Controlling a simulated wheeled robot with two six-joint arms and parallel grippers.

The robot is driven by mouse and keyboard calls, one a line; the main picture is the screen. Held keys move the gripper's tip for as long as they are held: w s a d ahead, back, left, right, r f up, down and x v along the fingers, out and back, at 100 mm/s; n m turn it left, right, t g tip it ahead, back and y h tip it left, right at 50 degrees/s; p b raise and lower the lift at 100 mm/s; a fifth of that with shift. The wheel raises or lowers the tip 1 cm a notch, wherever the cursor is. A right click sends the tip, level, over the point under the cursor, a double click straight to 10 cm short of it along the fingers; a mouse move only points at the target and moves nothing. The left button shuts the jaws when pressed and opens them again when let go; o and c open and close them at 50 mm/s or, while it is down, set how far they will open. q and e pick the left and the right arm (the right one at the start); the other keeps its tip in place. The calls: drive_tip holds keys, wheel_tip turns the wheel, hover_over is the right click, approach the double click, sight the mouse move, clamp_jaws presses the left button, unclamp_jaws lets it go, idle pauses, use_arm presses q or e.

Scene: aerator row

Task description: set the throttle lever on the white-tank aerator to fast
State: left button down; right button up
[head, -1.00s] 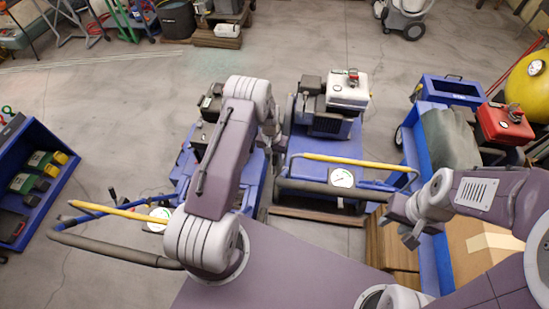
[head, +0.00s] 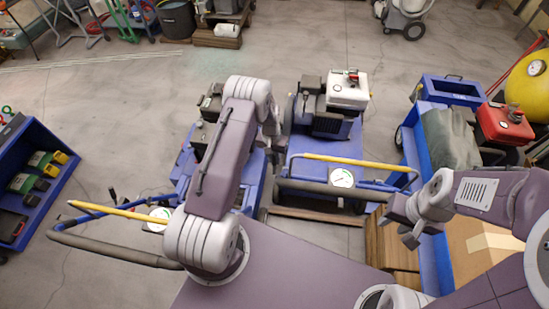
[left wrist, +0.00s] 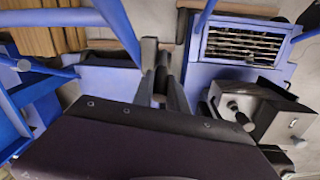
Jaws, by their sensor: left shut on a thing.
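The white-tank aerator stands in the middle of the head view, with its white tank (head: 347,90) at the far end. My left gripper (head: 277,143) is at the left edge of this aerator, partly behind my own arm. In the left wrist view its fingers (left wrist: 165,88) are closed together on a slim dark piece, apparently the throttle lever, mostly hidden between them. My right gripper (head: 397,229) hangs open and empty right of the handle.
A second blue aerator (head: 185,165) stands close on the left, partly behind my arm. A blue cart with a grey cover (head: 450,138) and a red tank (head: 503,123) are at right. A blue shelf bin (head: 40,180) is at far left. Open floor lies beyond.

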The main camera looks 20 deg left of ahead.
idle(0.8)
use_arm(q)
drive_tip(key=shift+s+d+r, duration=0.1)
drive_tip(key=shift+s, duration=0.05)
drive_tip(key=shift+s+t, duration=0.25)
drive_tip(key=shift+t, duration=0.35)
drive_tip(key=b, duration=0.3)
drive_tip(key=t+b, duration=0.1)
drive_tip(key=b, duration=0.2)
drive_tip(key=shift+s+f+y+b, duration=0.1)
drive_tip(key=shift+f+y+b, duration=0.15)
drive_tip(key=shift+y+b, duration=0.05)
drive_tip(key=shift+s+r+t+b, duration=0.25)
drive_tip(key=shift+r+t+b, duration=0.05)
drive_tip(key=shift+b, duration=0.2)
drive_tip(key=shift+d+r, duration=0.1)
drive_tip(key=shift+r, duration=0.05)
drive_tip(key=c, duration=1.3)
unclamp_jaws()
